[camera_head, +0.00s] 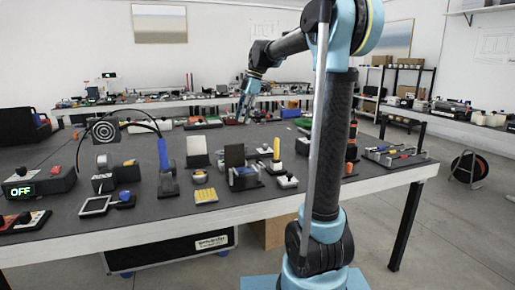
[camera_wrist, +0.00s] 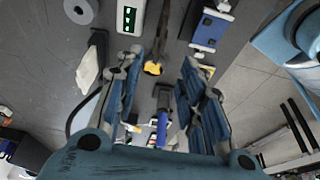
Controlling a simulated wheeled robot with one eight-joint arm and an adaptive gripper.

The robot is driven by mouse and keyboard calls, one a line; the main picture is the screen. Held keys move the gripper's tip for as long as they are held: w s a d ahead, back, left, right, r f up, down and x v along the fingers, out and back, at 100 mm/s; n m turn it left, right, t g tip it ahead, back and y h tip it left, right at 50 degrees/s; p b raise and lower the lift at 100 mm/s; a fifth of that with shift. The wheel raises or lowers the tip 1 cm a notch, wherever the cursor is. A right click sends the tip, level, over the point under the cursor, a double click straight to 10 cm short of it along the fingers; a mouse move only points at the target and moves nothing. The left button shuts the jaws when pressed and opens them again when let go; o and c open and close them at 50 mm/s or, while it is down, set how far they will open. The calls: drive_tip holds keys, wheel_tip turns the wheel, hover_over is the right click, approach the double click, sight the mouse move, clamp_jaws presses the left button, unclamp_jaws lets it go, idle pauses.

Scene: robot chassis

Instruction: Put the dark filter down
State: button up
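A dark upright square plate (camera_head: 234,156), which looks like the dark filter, stands in a blue-and-black holder (camera_head: 243,180) near the table's front edge. A similar pale plate (camera_head: 197,146) stands to its left. My gripper (camera_head: 243,119) points down over the farther part of the table, behind and well apart from the dark plate. In the wrist view my gripper (camera_wrist: 161,60) has its two blue fingers spread. A yellow-tipped dark thing (camera_wrist: 153,68) shows between them; I see neither finger touching it. I cannot pick out the dark filter for certain in the wrist view.
The grey table (camera_head: 145,196) is crowded with small devices. A box reading OFF (camera_head: 38,182), a black-and-white ring target (camera_head: 103,131) and a blue stand (camera_head: 165,168) are at left. A tool tray (camera_head: 394,155) lies at right. Small bare patches lie between items.

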drive_tip(key=s+d+f+m+t, duration=0.1)
drive_tip(key=s+d+f+m, duration=0.3)
drive_tip(key=s, duration=0.2)
drive_tip(key=s+d+f+m+h, duration=0.1)
drive_tip(key=s+d+f+m, duration=0.2)
drive_tip(key=s, duration=0.3)
drive_tip(key=s+d+f+m+t, duration=0.1)
drive_tip(key=s+d+f+m, duration=0.3)
drive_tip(key=s, duration=0.2)
drive_tip(key=s+d+f+m, duration=0.2)
drive_tip(key=s+f+m, duration=0.1)
drive_tip(key=s+f, duration=0.2)
drive_tip(key=s+d+f+m+h, duration=0.1)
drive_tip(key=s+d+f+m, duration=0.1)
drive_tip(key=s+f, duration=0.3)
drive_tip(key=s+d+f+m+t+h, duration=0.1)
drive_tip(key=s+d+f+m, duration=0.1)
drive_tip(key=s+f+m, duration=0.2)
wheel_tip(320, 180, down, 3)
drive_tip(key=shift+s+d+f+m, duration=0.1)
drive_tip(key=shift+s+d+m, duration=0.15)
drive_tip(key=shift+s+m, duration=0.2)
drive_tip(key=shift+w+f, duration=0.15)
drive_tip(key=shift+w, duration=0.3)
